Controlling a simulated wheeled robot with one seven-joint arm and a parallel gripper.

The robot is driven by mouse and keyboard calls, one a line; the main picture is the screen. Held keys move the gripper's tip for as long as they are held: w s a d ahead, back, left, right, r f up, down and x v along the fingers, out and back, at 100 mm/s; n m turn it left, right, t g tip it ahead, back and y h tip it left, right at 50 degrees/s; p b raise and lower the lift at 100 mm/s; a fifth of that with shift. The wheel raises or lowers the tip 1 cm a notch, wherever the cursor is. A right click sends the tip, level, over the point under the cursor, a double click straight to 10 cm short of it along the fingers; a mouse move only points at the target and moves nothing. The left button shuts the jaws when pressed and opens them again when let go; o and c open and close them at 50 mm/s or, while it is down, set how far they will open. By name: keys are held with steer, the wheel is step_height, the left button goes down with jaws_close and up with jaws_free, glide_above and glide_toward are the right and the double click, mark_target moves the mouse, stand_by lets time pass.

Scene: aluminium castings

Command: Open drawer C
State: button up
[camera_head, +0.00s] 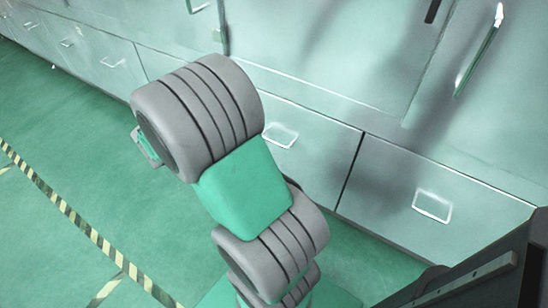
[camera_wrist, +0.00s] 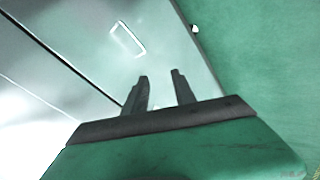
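A row of pale metal drawers runs along the bottom of the cabinet in the head view; no letters are readable, so I cannot tell which is drawer C. One drawer front (camera_head: 320,150) has a pale rectangular handle (camera_head: 280,135) and is partly behind my arm. The drawer to its right (camera_head: 390,185) has a similar handle (camera_head: 432,206). Both look closed. In the wrist view, my gripper (camera_wrist: 162,78) is open and empty, its two dark fingers apart. A rectangular handle (camera_wrist: 128,40) on a drawer front (camera_wrist: 165,60) lies beyond the fingertips, slightly left.
Larger cabinet doors (camera_head: 330,45) stand above the drawers, with an upright bar handle (camera_head: 480,50) at the upper right. More drawers (camera_head: 90,55) continue to the far left. The green floor (camera_head: 80,130) is clear, with yellow-black striped tape (camera_head: 45,190).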

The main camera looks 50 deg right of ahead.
mark_target(275, 142)
steer(key=s+d+f+n+h+b, duration=0.2)
steer(key=d+f+h+b, duration=0.2)
steer(key=d+f, duration=0.4)
steer(key=s+d+f+n+h+b, duration=0.2)
steer(key=d+f+h+b, duration=0.2)
steer(key=d+f, duration=0.45)
steer(key=shift+g, duration=0.3)
steer(key=x, duration=0.3)
steer(key=f+b+x, duration=0.1)
steer(key=x, duration=0.2)
steer(key=shift+w+d+f, duration=0.15)
steer(key=shift+d, duration=0.05)
jaws_close()
